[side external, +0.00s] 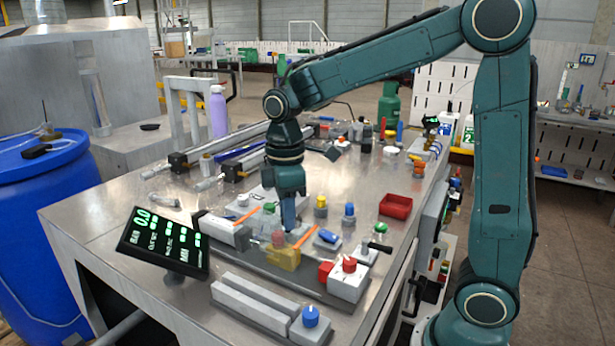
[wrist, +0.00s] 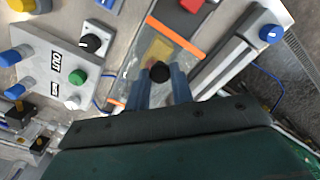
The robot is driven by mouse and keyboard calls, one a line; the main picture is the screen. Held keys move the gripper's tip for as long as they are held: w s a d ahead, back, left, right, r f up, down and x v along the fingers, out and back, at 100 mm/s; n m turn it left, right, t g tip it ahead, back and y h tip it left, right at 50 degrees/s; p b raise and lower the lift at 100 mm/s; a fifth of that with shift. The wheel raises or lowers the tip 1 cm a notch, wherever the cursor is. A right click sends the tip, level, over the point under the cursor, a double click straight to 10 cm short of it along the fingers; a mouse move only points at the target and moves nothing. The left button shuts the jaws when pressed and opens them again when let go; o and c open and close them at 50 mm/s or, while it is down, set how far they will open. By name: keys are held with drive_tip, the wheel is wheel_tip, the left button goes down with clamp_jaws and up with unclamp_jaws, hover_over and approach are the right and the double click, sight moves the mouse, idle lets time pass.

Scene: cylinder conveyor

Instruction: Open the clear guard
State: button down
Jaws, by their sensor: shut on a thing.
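The clear guard (wrist: 140,58) is a see-through panel with orange strips, and a yellow block (wrist: 160,48) shows at it in the wrist view. In the side view my gripper (side external: 289,226) points down between two orange strips and hides the knob.
A panel with a green button (wrist: 78,77) and a black dial (wrist: 90,43) lies left in the wrist view. A grey rail with a blue knob (wrist: 270,34) lies right. In the side view, a readout screen (side external: 165,242) and a red tray (side external: 396,206) flank the work.

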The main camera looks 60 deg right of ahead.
drive_tip(key=w, duration=1.1)
drive_tip(key=shift+w, duration=0.15)
drive_tip(key=shift+r, duration=0.1)
drive_tip(key=c, duration=1.2)
unclamp_jaws()
wheel_tip(320, 180, up, 14)
